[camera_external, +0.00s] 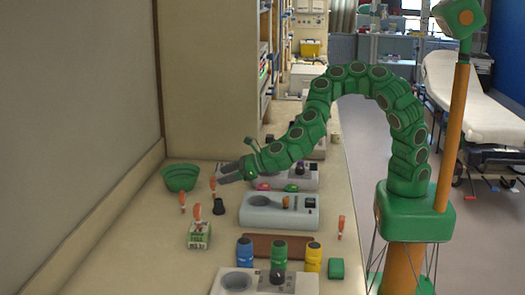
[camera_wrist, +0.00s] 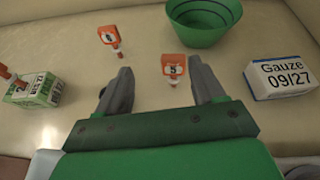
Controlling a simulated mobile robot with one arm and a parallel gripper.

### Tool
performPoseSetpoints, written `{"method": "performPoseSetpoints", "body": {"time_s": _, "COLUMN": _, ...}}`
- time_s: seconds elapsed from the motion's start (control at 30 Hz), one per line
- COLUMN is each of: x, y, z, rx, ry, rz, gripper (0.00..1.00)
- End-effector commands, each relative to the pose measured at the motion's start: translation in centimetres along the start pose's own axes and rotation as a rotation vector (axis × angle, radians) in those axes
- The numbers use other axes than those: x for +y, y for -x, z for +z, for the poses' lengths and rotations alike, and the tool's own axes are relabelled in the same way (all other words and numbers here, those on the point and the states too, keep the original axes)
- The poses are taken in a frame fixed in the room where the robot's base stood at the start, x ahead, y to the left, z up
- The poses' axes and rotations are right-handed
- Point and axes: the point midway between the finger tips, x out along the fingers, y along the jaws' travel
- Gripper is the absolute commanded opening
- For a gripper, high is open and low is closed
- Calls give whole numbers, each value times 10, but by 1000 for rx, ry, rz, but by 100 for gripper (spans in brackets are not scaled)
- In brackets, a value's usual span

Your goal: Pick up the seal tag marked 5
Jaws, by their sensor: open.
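The seal tag marked 5 (camera_wrist: 173,66) is orange with a white label. In the wrist view it stands on the pale counter just beyond the gap between my fingertips, right of its middle. It appears to be the orange tag (camera_external: 213,185) just below my fingertips in the external view. My gripper (camera_wrist: 161,84) is open and empty, with one dark finger on each side; it also shows in the external view (camera_external: 230,174), reaching left over the counter. A second orange tag (camera_wrist: 108,36), its mark hard to read, stands farther away to the left.
A green bowl (camera_wrist: 203,38) stands behind the tag. A gauze box (camera_wrist: 282,80) is at right. A green-white box (camera_wrist: 42,90) is at left, with an orange tag (camera_wrist: 8,76) by it.

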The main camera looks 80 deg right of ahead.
Motion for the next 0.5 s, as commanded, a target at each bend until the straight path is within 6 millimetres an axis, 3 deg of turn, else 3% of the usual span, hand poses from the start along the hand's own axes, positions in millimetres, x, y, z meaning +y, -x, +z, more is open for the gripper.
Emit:
{"method": "performPoseSetpoints", "body": {"time_s": 0.2, "x": -16, "y": -12, "z": -24, "rx": 15, "ry": -109, "rz": -96, "gripper": 68}}
{"method": "performPoseSetpoints", "body": {"time_s": 0.5, "x": -19, "y": -31, "z": -25, "rx": 14, "ry": -113, "rz": -103, "gripper": 68}}
